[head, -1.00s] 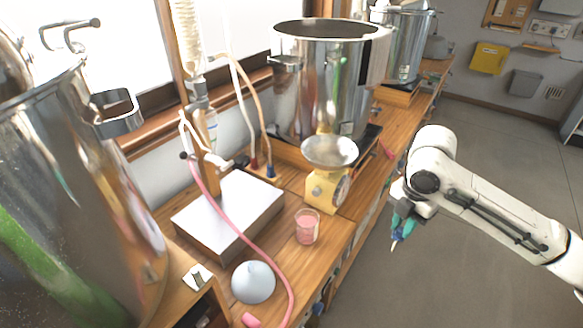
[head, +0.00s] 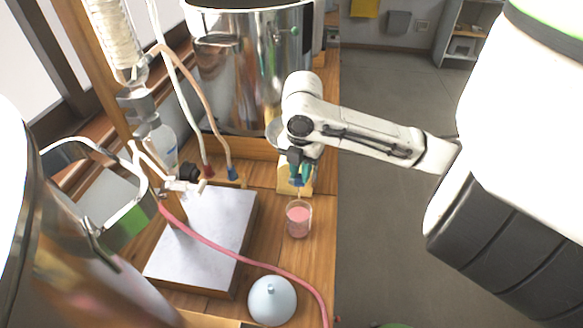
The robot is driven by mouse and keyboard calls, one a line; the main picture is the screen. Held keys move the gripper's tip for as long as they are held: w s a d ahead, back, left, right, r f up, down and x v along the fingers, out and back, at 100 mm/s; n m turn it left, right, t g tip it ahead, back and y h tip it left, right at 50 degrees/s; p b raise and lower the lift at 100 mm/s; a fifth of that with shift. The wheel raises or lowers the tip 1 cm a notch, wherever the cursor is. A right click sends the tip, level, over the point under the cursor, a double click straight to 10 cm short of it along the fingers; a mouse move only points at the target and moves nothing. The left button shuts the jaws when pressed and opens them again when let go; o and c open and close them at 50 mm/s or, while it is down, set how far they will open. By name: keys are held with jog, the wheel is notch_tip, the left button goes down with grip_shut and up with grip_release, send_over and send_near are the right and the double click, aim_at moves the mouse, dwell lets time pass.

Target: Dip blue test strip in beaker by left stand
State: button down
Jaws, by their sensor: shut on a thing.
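A small clear beaker (head: 299,219) with pink liquid stands on the wooden bench, right of the stand's grey base plate (head: 205,235). My gripper (head: 300,178) points down just above and behind the beaker in the head view. It is shut on the blue test strip (head: 299,192), a thin piece with a pale lower end. The strip hangs near the beaker's rim. I cannot tell whether its tip is above the opening or inside it. The fingers are small and partly hidden by the wrist.
A yellow scale (head: 290,186) stands behind my gripper, partly hidden. A pink hose (head: 225,248) crosses the plate and bench. A pale dome (head: 272,300) sits at the front. A large steel pot (head: 245,75) stands behind; open floor is to the right.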

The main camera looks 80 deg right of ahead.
aim_at(300, 184)
notch_tip(300, 184, down, 6)
jog(key=b, duration=0.5)
jog(key=shift+f, duration=0.2)
jog(key=shift+f+b, duration=2)
jog(key=shift+f, duration=0.3)
dwell(0.8)
jog(key=shift+r, duration=0.15)
dwell(1.3)
jog(key=shift+r+p, duration=2.3)
jog(key=shift+r, duration=0.6)
jog(key=shift+r+p, duration=1.9)
jog(key=shift+r, duration=0.55)
